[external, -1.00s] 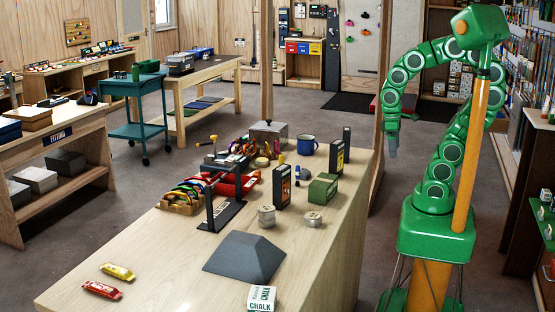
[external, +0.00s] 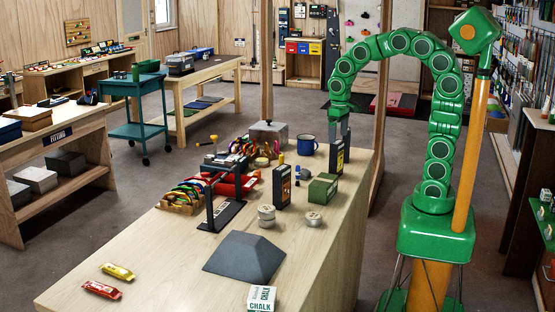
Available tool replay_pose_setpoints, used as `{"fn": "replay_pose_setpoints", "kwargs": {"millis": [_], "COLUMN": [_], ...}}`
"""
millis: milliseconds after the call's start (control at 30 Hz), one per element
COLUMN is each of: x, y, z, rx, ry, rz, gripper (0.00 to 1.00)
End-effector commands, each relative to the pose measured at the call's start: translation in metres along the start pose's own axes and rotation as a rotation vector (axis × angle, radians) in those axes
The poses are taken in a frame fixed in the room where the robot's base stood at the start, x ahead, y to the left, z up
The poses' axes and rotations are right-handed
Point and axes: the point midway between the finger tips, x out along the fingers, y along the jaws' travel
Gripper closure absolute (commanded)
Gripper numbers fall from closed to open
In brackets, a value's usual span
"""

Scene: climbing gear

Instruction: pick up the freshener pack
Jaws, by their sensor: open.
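No label reading freshener can be made out, so I cannot tell for certain which pack it is. A slim dark box with a yellowish panel (external: 337,158) stands upright near the far right edge of the workbench. My gripper (external: 342,138) is open and points down at this box's top, from above and slightly behind in the picture. Whether the fingers touch or straddle anything cannot be told. A similar dark box (external: 282,187) stands upright nearer and to the left. A small dark upright pack behind the first box is now hidden by my gripper.
Close by are a green box (external: 323,188), a blue mug (external: 308,145), round tins (external: 266,216) and a metal box (external: 269,135). A black stand (external: 222,212) and a grey wedge block (external: 244,257) are nearer.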

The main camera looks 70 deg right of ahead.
Motion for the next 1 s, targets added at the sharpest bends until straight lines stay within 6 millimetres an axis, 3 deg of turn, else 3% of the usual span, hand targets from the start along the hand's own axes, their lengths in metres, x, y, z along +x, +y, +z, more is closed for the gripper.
{"fn": "replay_pose_setpoints", "kwargs": {"millis": [567,800,1000], "x": [0.035,0.066,0.079], "y": [0.000,0.000,0.000], "z": [-0.004,-0.001,-0.002], "rx": [0.008,0.009,0.009], "ry": [0.002,0.000,0.006], "rz": [-0.002,-0.002,-0.003], "gripper": [0.00,0.00,0.00]}}
